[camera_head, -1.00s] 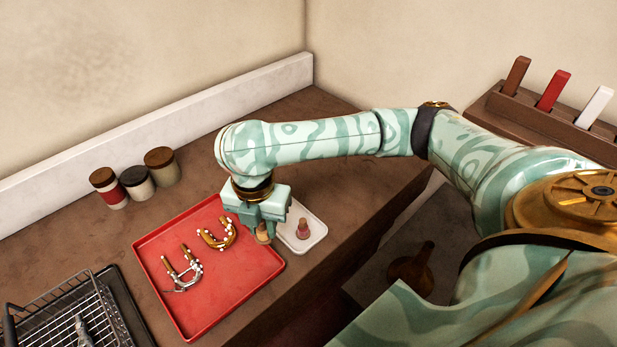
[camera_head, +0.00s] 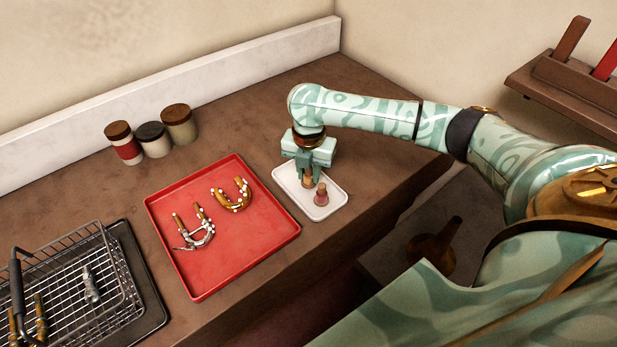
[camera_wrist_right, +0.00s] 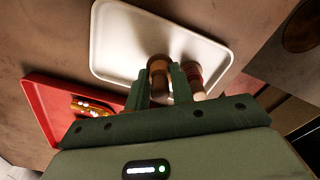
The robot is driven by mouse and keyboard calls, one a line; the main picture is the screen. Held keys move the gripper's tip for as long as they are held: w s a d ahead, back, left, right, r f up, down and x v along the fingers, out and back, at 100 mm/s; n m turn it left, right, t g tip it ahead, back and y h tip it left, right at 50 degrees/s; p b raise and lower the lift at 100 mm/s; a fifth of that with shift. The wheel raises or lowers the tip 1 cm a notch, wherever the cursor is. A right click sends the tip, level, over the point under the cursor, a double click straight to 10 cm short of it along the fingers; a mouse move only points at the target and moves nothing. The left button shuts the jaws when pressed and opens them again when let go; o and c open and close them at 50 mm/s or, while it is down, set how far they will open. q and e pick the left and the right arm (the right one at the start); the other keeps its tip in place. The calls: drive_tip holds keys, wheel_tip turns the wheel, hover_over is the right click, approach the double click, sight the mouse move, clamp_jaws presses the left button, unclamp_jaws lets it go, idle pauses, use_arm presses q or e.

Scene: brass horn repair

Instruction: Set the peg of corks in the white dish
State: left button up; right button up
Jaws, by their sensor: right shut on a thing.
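The white dish (camera_head: 288,183) lies on the brown bench right of the red tray; it also shows in the right wrist view (camera_wrist_right: 122,42). My right gripper (camera_head: 311,176) is over the dish, pointing down. It is shut on a tan-brown peg, the peg of corks (camera_wrist_right: 158,69), which stands about upright between its fingertips. Its lower end is over the dish floor; I cannot tell whether it touches. A second peg, with pinkish-red rings (camera_head: 321,194), stands in the dish right beside the held one. My left gripper is not in view.
The red tray (camera_head: 265,243) holds a silver and a brass U-shaped tube. Three lidded jars (camera_head: 152,140) stand near the white backboard. A wire basket (camera_head: 60,300) with metal parts is at the lower left. The bench behind the dish is clear.

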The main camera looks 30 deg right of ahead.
drive_tip(key=shift+f, duration=0.85)
drive_tip(key=o, duration=1)
drive_tip(key=shift+c, duration=0.2)
wheel_tip(320, 180, up, 12)
drive_tip(key=p, duration=0.3)
drive_tip(key=shift+r, duration=0.1)
